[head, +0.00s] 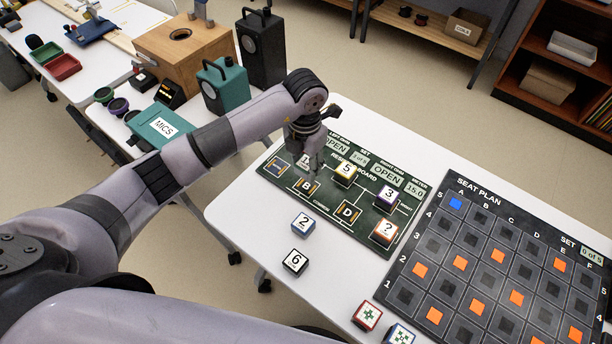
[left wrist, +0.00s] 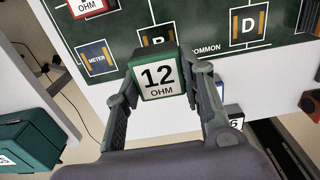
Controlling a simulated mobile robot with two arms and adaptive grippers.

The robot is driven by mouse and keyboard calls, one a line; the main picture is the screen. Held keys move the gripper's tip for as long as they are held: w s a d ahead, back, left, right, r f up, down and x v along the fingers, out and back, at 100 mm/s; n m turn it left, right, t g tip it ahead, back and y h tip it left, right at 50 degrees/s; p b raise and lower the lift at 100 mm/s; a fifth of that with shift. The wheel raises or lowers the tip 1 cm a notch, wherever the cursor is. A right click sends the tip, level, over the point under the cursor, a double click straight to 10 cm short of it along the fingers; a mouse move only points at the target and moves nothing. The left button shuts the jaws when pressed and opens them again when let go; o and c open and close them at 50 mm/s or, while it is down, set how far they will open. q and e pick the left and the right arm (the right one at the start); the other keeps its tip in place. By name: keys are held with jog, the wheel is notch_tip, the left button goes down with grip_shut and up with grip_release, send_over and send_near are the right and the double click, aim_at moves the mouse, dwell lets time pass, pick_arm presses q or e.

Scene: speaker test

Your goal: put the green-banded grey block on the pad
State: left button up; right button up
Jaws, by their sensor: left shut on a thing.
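My left gripper (head: 313,168) is low over the left part of the dark green resistor board (head: 333,228). In the left wrist view the gripper (left wrist: 160,76) is shut on a green-sided block (left wrist: 158,73) with a pale "12 OHM" face. In the head view that block is hidden or too small to tell. Pads marked B (head: 306,187) and D (head: 348,212) show on the board, with a blue METER pad (left wrist: 97,60) at its left. The held block partly covers the B pad in the wrist view. Which pad is meant I cannot tell. My right gripper is not in view.
Blocks "5" (head: 346,172), "3" (head: 387,198) and "?" (head: 385,232) stand on the board. Blocks "2" (head: 303,223) and "6" (head: 295,262) stand on the white table in front. A seat plan board (head: 455,183) lies to the right. A teal speaker (head: 223,88) stands behind the arm.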

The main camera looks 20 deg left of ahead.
aim_at(306, 187)
pick_arm(q)
notch_tip(306, 187, down, 6)
jog(key=shift+r+p, duration=0.1)
jog(key=shift+p, duration=0.2)
jog(key=shift+f, duration=0.25)
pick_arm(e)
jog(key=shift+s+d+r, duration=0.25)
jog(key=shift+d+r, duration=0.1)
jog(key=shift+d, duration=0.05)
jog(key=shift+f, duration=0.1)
pick_arm(q)
jog(key=shift+f, duration=0.2)
jog(key=o, duration=1.2)
jog(key=shift+r, duration=0.1)
